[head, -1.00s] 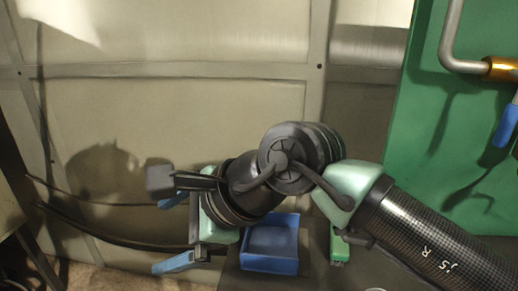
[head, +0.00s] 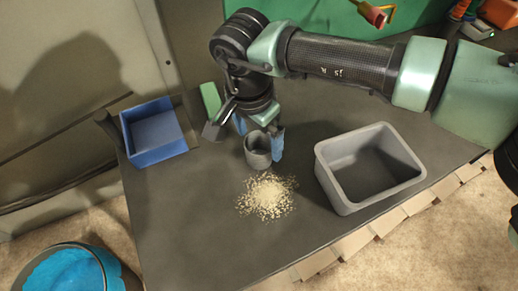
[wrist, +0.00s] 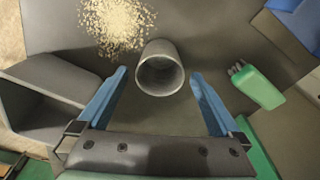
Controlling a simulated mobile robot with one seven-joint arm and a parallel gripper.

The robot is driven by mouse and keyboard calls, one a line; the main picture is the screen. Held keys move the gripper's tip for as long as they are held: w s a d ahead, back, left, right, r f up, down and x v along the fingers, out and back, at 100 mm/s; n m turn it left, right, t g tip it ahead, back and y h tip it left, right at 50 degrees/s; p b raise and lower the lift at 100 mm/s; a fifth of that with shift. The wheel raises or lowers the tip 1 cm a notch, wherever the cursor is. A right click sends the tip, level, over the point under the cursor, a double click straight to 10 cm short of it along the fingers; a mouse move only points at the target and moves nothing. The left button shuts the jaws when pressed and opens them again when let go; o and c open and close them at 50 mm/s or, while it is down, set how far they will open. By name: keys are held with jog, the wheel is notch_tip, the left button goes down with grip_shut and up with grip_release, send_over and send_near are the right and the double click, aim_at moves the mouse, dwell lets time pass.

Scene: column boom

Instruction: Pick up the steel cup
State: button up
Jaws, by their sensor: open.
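The steel cup (head: 257,156) stands upright on the dark tabletop (head: 190,220), between a green-handled brush and a grey bin. In the wrist view the cup (wrist: 160,76) shows its open mouth and looks empty. My gripper (head: 260,136) is above and at the cup in the head view, with its blue fingers apart. In the wrist view my gripper (wrist: 160,75) is open, one blue fingertip on each side of the cup, with a gap visible on both sides. It holds nothing.
A pile of pale grains (head: 266,196) lies just in front of the cup. A grey bin (head: 345,190) stands to the right and a blue tray (head: 158,154) to the left. The green brush (wrist: 258,88) lies near the cup. A bucket (head: 100,262) stands off the table.

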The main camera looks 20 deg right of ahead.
aim_at(261, 150)
jog(key=f, duration=0.5)
jog(key=shift+w+d+f+p, duration=0.15)
jog(key=shift+d+p, duration=0.15)
jog(key=c, duration=1.4)
